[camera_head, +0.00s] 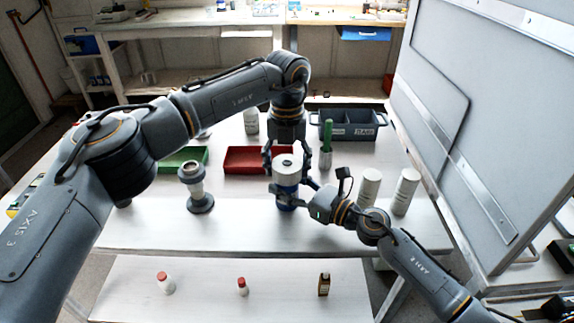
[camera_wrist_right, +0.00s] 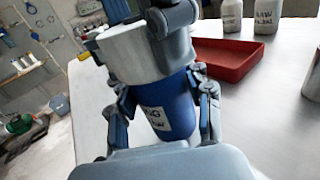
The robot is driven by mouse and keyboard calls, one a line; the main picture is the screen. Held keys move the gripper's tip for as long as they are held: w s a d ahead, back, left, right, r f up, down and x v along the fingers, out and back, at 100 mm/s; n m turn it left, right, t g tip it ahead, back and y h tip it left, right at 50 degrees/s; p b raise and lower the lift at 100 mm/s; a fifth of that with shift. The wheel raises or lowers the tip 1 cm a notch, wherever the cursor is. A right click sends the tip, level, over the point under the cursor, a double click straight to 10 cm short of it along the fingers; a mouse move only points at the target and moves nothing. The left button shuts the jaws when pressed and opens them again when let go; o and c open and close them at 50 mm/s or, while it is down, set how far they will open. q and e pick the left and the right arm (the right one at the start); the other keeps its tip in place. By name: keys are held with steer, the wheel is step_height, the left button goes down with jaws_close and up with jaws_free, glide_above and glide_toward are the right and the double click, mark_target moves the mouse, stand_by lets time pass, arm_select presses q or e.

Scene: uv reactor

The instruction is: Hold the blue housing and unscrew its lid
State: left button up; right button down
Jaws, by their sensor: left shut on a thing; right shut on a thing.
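The blue housing (camera_head: 287,190) stands upright near the middle of the table, with a white lid (camera_head: 286,171) on top. In the right wrist view the blue body (camera_wrist_right: 168,112) carries a white label, and the lid (camera_wrist_right: 125,55) sits on it. My left gripper (camera_head: 287,163) comes down from above and is shut around the lid. My right gripper (camera_head: 285,197) reaches in from the right and is shut on the blue body; its fingers also flank the body in the right wrist view (camera_wrist_right: 165,115). The thread between lid and body is hidden.
A red tray (camera_head: 245,160) and green tray (camera_head: 185,158) lie behind. A grey divided bin (camera_head: 348,126) and green-topped bottle (camera_head: 326,140) stand back right. A grey-white fixture (camera_head: 196,186) stands left, white canisters (camera_head: 405,190) right. Small bottles (camera_head: 242,286) are on the lower shelf.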

mark_target(287, 163)
arm_select(q)
steer(key=shift+r, duration=0.2)
steer(key=shift+r, duration=0.95)
steer(key=shift+r, duration=2)
arm_select(e)
steer(key=shift+c, duration=2.4)
jaws_free()
steer(key=shift+d, duration=0.1)
steer(key=v, duration=1.2)
